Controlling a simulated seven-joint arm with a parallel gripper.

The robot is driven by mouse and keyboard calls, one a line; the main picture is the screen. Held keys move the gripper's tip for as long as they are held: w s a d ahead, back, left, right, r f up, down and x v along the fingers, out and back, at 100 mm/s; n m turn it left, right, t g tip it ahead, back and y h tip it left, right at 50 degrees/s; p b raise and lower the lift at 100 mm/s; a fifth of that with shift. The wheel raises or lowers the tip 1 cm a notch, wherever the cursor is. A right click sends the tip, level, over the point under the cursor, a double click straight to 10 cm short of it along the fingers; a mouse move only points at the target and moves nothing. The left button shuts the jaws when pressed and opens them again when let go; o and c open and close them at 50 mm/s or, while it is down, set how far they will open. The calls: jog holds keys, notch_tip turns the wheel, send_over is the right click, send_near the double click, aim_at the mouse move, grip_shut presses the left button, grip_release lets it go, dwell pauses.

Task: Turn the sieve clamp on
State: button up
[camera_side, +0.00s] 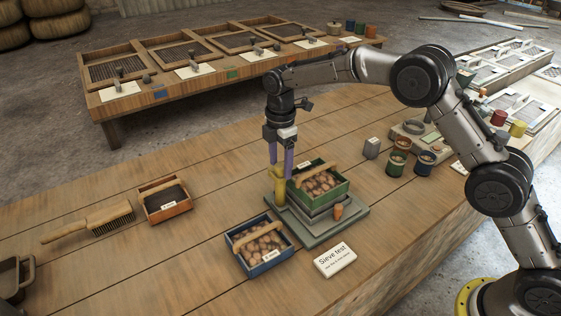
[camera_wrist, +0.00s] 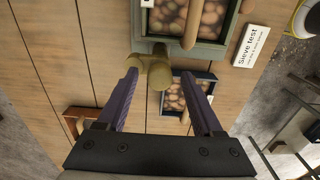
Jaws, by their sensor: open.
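The yellow sieve clamp (camera_side: 279,188) stands upright at the left corner of the grey-green sieve base (camera_side: 318,236). In the wrist view the clamp (camera_wrist: 158,74) shows as a yellow-brown handle. The base carries a green-framed tray (camera_side: 333,191) of brown round pieces with a wooden handle. My gripper (camera_side: 281,165) points down over the clamp, its two purple fingers apart and empty. In the wrist view the fingertips (camera_wrist: 160,76) lie either side of the clamp's top. I cannot tell whether they touch it. A small orange peg (camera_side: 338,212) is on the base's front side.
A blue tray (camera_side: 243,264) of brown pieces stands close in front of the base. A "Sieve test" card (camera_side: 335,260) lies beside it. An orange-brown box (camera_side: 171,209) and a brush (camera_side: 90,222) lie left. Small pots (camera_side: 394,163) and a grey block (camera_side: 371,148) stand right.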

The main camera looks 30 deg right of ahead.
grip_shut()
dwell(0.4)
jog(key=m, duration=0.4)
jog(key=shift+m, duration=0.4)
jog(key=m, duration=0.4)
jog(key=shift+r+m, duration=0.1)
jog(key=shift+m, duration=0.2)
jog(key=m, duration=0.4)
jog(key=shift+m, duration=2.2)
